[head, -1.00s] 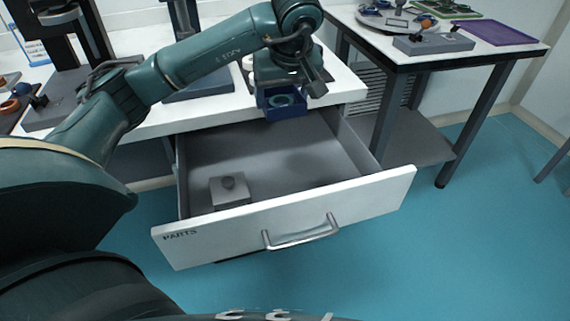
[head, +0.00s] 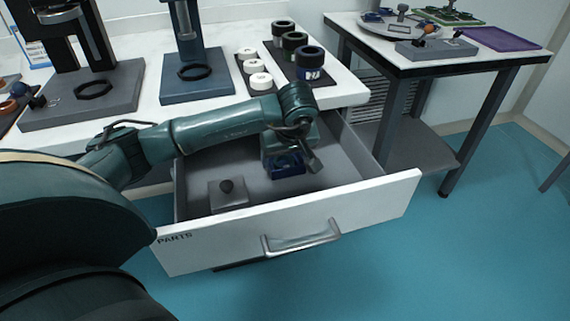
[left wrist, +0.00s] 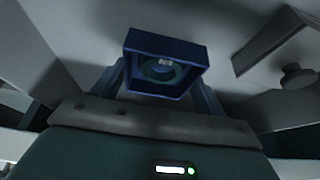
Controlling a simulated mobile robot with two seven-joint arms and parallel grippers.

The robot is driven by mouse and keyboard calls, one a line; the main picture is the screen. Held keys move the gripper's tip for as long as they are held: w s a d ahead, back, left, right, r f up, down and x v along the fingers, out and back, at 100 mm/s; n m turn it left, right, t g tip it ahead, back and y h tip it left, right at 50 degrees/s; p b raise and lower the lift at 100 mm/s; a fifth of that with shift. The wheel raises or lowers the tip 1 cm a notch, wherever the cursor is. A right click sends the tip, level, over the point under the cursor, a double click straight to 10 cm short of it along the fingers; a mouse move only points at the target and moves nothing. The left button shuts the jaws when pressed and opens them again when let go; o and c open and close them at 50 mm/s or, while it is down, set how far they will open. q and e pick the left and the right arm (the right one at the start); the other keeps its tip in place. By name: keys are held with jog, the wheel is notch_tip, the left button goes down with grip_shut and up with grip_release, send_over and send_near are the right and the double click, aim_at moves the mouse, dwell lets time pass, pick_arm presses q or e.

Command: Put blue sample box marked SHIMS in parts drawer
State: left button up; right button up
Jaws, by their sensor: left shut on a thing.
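The blue sample box (head: 287,165) is a small open-topped box with a round ring-like thing inside; no SHIMS marking is readable. My left gripper (head: 290,160) is shut on it, inside the open parts drawer (head: 285,220), whose white front reads PARTS. In the left wrist view the blue box (left wrist: 165,45) sits between my fingers (left wrist: 160,85), slightly tilted in the picture. I cannot tell whether the box touches the drawer floor. My right gripper is not in view.
A grey block with a dark knob (head: 228,194) lies in the drawer's left part. The drawer's right part is free. Jars (head: 310,62) and white-lidded containers (head: 260,81) stand on the table above. A second table (head: 430,50) stands at right.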

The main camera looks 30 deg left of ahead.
pick_arm(q)
notch_tip(320, 180, down, 2)
jog(key=shift+f, duration=0.2)
jog(key=shift+f, duration=0.15)
jog(key=o, duration=1.1)
jog(key=shift+o, duration=0.2)
jog(key=shift+r, duration=0.3)
jog(key=p+v, duration=0.1)
jog(key=v, duration=1)
jog(key=shift+d+r+p, duration=0.15)
jog(key=shift+r+p, duration=0.2)
jog(key=shift+p, duration=0.05)
